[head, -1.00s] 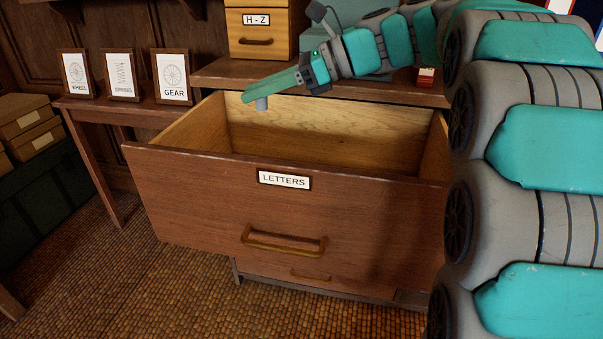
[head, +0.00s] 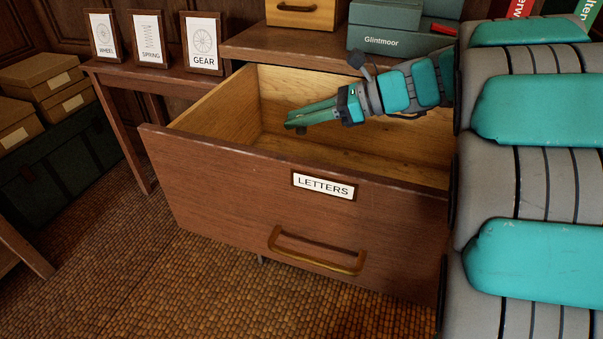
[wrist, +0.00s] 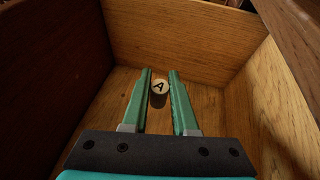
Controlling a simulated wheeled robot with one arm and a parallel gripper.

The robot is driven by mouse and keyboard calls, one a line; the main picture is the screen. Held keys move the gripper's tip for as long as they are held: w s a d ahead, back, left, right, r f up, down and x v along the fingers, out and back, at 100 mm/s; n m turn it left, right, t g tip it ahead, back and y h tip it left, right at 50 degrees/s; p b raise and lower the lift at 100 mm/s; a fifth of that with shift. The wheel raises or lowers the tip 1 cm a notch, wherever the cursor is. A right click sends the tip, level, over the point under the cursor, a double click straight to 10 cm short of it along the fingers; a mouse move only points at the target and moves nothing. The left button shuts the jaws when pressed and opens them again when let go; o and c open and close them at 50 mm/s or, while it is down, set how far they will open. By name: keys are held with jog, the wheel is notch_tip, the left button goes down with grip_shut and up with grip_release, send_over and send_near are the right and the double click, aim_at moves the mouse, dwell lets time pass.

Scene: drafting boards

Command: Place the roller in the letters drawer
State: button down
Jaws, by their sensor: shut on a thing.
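The letters drawer (head: 230,185) is pulled open, with a "LETTERS" label on its front. My gripper (head: 288,126) is inside the drawer opening, above its wooden floor. The roller's lower end shows dark beneath the fingertips in the head view (head: 301,131). The drawer floor (wrist: 208,103) looks bare around it. I cannot tell the exact gap between the roller and the floor.
The drawer's walls (wrist: 190,35) surround my gripper. Framed cards (head: 203,43) stand on a side table at the back left. A wooden box (head: 300,12) and grey-green boxes (head: 385,40) sit on the top behind. Cardboard boxes (head: 40,75) are stacked at the far left.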

notch_tip(320, 180, down, 14)
jog(key=shift+f, duration=0.25)
jog(key=shift+f, duration=0.1)
jog(key=c, duration=0.7)
grip_release()
jog(key=shift+d+r, duration=0.25)
jog(key=shift+d, duration=0.1)
jog(key=v, duration=0.6)
jog(key=shift+s+d+r, duration=0.1)
jog(key=shift+d, duration=0.25)
